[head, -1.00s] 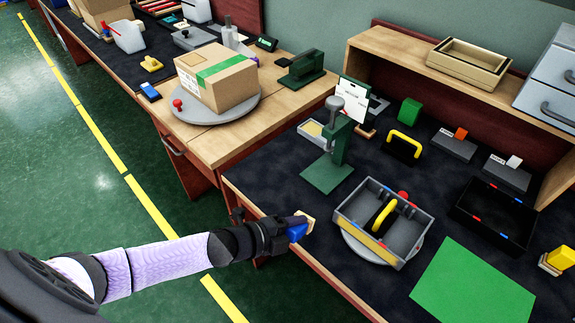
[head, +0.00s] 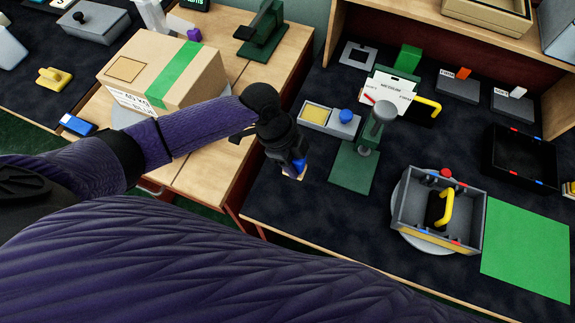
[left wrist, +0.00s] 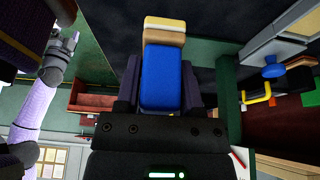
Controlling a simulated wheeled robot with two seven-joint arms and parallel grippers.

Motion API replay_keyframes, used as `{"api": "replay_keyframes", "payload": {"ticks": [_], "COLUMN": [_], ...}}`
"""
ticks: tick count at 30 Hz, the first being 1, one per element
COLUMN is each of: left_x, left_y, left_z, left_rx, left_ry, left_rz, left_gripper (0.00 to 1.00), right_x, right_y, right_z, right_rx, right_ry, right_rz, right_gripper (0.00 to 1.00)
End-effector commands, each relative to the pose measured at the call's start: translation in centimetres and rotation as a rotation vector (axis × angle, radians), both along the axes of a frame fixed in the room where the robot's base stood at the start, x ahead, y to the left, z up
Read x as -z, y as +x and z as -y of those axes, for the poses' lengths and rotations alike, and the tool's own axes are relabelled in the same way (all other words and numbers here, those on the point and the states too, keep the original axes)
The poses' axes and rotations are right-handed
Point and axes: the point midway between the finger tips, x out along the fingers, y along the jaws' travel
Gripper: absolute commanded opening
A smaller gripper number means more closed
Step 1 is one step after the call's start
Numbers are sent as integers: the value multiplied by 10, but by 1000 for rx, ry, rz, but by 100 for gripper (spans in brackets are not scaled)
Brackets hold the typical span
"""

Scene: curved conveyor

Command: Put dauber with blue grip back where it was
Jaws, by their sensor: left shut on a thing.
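My left gripper (head: 294,170) is shut on the dauber with blue grip (head: 300,165), over the dark table near its left edge. In the left wrist view the blue grip (left wrist: 160,82) sits between the fingers, with its pale tan head (left wrist: 165,30) pointing away from the palm. Ahead of it is a grey holder (head: 330,127) with a cream pad (head: 315,114) in its left part and a blue knob (head: 346,116) on its right. The gripper is apart from this holder. In the left wrist view a pale arm shows at left; its gripper's jaws are unclear.
A green press (head: 355,165) stands right of the gripper. A grey tray (head: 477,225) with a yellow-handled tool sits on a turntable. A green mat (head: 530,250) lies farther right. A cardboard box (head: 125,70) is behind my left arm. A white card (head: 390,90) stands behind the press.

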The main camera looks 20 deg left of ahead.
Motion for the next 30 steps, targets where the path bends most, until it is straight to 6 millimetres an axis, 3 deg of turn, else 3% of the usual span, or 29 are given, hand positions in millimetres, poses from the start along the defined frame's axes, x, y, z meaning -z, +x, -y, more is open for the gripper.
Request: {"api": "replay_keyframes", "payload": {"ticks": [1,10,19,20,21,24,30], "left_x": [18,67,68,68,67,67,67], "left_y": [0,0,1,1,1,1,1], "left_z": [0,0,-1,-1,0,-1,-1], "left_rx": [-3,-4,-3,-3,-4,-4,-4], "left_ry": [0,1,1,1,1,1,1], "left_rz": [-3,-1,3,3,4,4,4], "left_gripper": [0,0,0,53,61,82,84], "right_x": [10,31,30,30,29,29,29], "right_y": [-2,-7,-8,-8,-8,-8,-8], "right_z": [2,4,5,5,5,5,6], "right_rx": [0,0,-1,-1,-2,-1,-1], "right_ry": [-3,-6,-6,-6,-6,-7,-9], "right_rz": [-5,-16,-18,-18,-18,-18,-19], "right_gripper": [84,84,84,84,84,84,84]}}
